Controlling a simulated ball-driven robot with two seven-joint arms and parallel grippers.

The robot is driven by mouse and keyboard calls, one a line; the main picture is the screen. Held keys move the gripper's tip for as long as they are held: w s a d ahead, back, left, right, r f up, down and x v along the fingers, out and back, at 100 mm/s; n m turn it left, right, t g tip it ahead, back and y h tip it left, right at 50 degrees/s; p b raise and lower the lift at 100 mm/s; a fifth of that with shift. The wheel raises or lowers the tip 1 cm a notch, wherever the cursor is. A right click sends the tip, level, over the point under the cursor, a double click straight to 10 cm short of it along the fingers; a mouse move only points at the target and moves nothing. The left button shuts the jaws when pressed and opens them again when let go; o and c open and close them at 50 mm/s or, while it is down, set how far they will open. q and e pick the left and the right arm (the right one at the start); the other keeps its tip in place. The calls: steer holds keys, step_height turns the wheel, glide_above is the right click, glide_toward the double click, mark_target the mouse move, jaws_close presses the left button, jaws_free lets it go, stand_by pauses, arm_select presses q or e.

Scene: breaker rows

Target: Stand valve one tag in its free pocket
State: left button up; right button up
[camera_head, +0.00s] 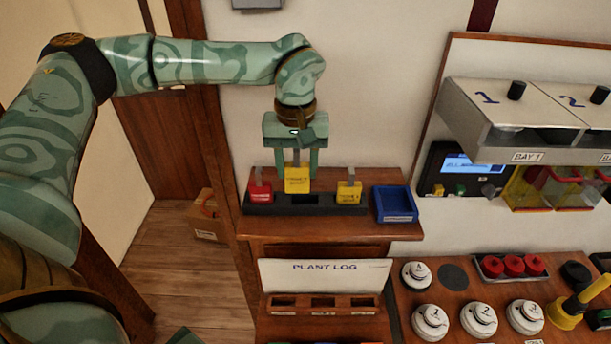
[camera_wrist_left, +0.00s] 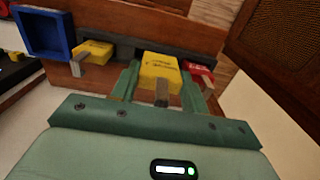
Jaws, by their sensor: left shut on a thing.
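A yellow tag (camera_head: 297,180) with small dark print and a grey stem is held between the two fingers of my left gripper (camera_head: 298,170). The print is too small to read surely. The tag is upright over the black rack (camera_head: 325,208), between a red tag (camera_head: 260,191) and another yellow tag (camera_head: 348,192). A dark empty pocket shows beside its lower edge. I cannot tell whether its bottom is inside a pocket. The wrist view shows the held tag (camera_wrist_left: 160,70), the red tag (camera_wrist_left: 200,69) and the other yellow tag (camera_wrist_left: 97,49). My right gripper is not in view.
A blue tray (camera_head: 395,203) stands right of the rack on the wooden shelf (camera_head: 270,228). Below is a PLANT LOG board (camera_head: 325,272) with a wooden holder (camera_head: 324,305). White round knobs and red pieces sit on the lower right panel; a metal breaker housing (camera_head: 520,115) hangs above.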

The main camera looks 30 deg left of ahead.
mark_target(305, 183)
arm_select(q)
steer(key=shift+w+a+f, duration=0.1)
steer(key=shift+w+f, duration=1)
steer(key=shift+f, duration=0.15)
steer(key=shift+w+f, duration=0.15)
steer(key=shift+f, duration=0.15)
step_height(305, 183, down, 3)
steer(key=shift+w+p, duration=0.1)
steer(key=shift+p, duration=0.9)
steer(key=shift+w+f, duration=0.1)
steer(key=shift+f, duration=0.2)
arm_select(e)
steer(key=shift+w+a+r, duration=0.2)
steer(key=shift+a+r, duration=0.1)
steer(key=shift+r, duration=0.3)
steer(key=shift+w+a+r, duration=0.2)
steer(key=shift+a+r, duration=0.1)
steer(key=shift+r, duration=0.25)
arm_select(q)
steer(key=o, duration=1)
steer(key=shift+f, duration=0.1)
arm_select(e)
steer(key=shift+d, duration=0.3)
